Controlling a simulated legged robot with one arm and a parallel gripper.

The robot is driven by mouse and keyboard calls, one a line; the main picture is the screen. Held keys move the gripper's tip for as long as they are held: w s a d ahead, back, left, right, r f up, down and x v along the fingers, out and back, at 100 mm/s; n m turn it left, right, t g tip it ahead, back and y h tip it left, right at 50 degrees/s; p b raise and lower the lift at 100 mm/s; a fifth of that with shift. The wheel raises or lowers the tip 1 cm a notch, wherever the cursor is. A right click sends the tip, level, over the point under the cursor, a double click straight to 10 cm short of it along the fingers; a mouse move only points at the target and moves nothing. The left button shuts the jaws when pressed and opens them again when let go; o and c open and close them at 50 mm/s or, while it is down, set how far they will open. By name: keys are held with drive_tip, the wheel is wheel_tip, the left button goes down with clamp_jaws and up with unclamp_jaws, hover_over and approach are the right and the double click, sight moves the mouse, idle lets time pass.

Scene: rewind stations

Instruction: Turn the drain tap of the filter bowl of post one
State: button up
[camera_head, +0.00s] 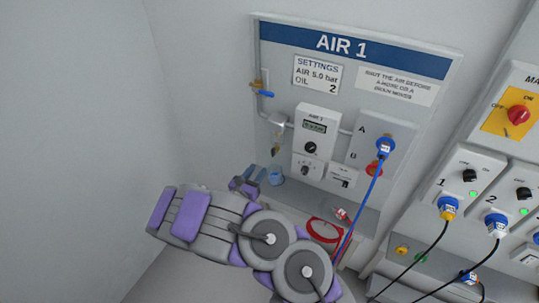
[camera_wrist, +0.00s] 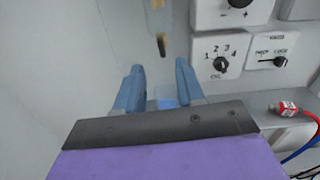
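Post one is the AIR 1 panel (camera_head: 440,95). Its filter bowl (camera_head: 277,130) hangs on the left side under the air pipe. The small brownish drain tap (camera_head: 275,151) hangs below the bowl. In the wrist view the bowl (camera_wrist: 158,18) is cut by the top edge, and the tap (camera_wrist: 161,45) points down from it. My gripper (camera_wrist: 159,74) is open, its two blue fingers apart with nothing held between them. The tap shows above and beyond the gap between the fingertips, not touching them. In the head view my gripper (camera_head: 254,175) is low and left of the tap.
A blue cup (camera_head: 276,176) stands on the shelf below the tap. A control box (camera_head: 314,143) with knobs is close on the right. A red and white fitting (camera_wrist: 284,108) lies on the shelf. A blue hose (camera_head: 361,203) hangs farther right. The left wall is bare.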

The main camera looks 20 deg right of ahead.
sight(272, 151)
drive_tip(key=b+x, duration=0.2)
drive_tip(key=x, duration=0.9)
clamp_jaws()
